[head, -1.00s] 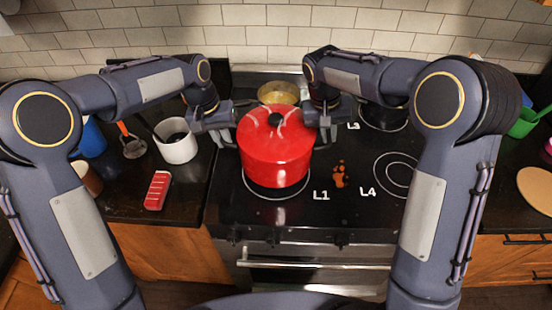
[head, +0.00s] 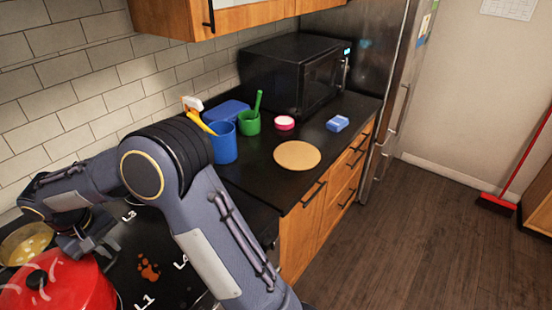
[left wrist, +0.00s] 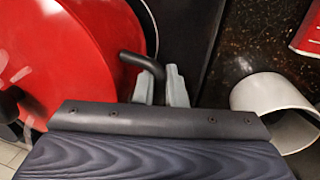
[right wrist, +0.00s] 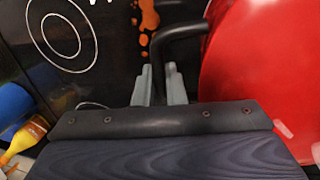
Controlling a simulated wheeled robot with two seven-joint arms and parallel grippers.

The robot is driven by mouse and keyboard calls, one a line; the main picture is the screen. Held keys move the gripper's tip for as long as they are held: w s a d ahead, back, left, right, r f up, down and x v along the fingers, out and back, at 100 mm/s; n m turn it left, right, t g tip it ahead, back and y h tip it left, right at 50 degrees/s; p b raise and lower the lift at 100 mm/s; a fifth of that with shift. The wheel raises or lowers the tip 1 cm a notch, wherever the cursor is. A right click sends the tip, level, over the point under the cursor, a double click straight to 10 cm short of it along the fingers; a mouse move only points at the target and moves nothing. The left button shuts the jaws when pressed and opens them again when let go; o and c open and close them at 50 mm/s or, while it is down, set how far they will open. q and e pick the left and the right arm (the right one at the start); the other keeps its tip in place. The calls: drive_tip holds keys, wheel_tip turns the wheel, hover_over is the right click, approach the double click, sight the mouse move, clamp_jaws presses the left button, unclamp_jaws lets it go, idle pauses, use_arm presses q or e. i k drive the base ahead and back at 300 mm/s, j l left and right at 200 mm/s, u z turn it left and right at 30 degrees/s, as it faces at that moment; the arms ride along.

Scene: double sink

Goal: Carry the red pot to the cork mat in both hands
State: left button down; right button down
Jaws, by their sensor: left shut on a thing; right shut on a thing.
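The red pot (head: 75,287), with its lid on, shows partly at the lower left of the head view, over the stove. Whether it touches the stove top I cannot tell. My right gripper (head: 85,243) is at its side; in the right wrist view its fingers (right wrist: 159,88) are shut on the pot's black handle. In the left wrist view my left gripper (left wrist: 163,88) is shut on the opposite black handle; it is out of the head view. The round cork mat (head: 297,155) lies bare on the counter right of the stove.
A microwave (head: 295,75) is behind. A pan (head: 25,243) sits behind the pot. A white mug (left wrist: 277,105) is near my left gripper.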

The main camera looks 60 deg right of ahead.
sight(298, 154)
drive_tip(key=k+l, duration=0.1)
drive_tip(key=l, duration=0.9)
drive_tip(key=k+l, duration=0.1)
drive_tip(key=l, duration=0.9)
drive_tip(key=k+l+z, duration=0.1)
drive_tip(key=l, duration=0.85)
drive_tip(key=k+l, duration=0.1)
drive_tip(key=l, duration=0.9)
